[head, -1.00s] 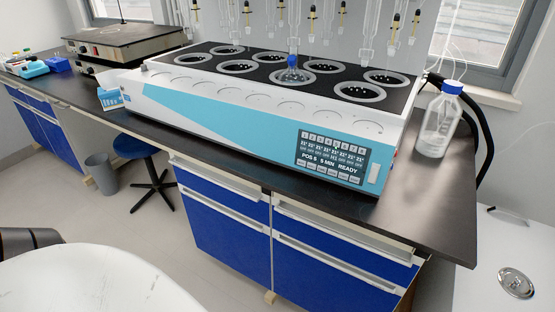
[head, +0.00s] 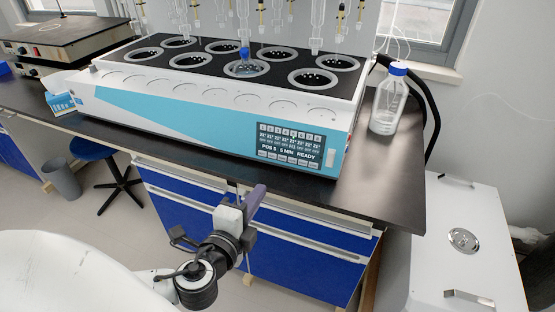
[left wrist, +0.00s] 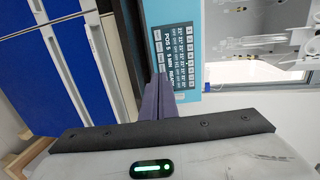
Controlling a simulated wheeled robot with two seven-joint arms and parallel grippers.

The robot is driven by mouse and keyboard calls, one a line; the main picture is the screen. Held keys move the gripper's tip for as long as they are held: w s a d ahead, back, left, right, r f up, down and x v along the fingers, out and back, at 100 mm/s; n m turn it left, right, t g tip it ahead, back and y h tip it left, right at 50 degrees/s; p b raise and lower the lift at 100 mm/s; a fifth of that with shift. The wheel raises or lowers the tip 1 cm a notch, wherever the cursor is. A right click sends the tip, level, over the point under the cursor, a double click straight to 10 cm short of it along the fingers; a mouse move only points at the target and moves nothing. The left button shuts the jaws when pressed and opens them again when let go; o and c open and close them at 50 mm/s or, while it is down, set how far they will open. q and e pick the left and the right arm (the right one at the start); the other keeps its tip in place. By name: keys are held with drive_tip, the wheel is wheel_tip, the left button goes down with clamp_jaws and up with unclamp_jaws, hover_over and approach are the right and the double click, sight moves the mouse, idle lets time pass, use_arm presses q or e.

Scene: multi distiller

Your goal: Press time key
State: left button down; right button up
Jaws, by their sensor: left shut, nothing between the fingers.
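The multi distiller (head: 190,100) is a long white and blue machine on the dark bench. Its dark control panel (head: 290,144) is at the right of its front face and reads "POS 5", "5 MIN", "READY", with a row of small keys along the bottom. I cannot read the key labels. My left gripper (head: 257,190) is shut and empty, in front of the bench and below the panel. In the left wrist view the panel (left wrist: 174,55) appears turned sideways, just beyond the shut purple fingers (left wrist: 158,84). My right gripper is not in view.
The bench top (head: 385,195) has a bare strip in front of the machine. A clear bottle with a blue cap (head: 388,103) stands to the right. A flask with a blue stopper (head: 245,62) sits in one heating well. Blue drawers (head: 300,235) are below.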

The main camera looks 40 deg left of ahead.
sight(282, 159)
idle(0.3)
use_arm(q)
drive_tip(key=x, duration=1.4)
drive_tip(key=shift+p, duration=0.4)
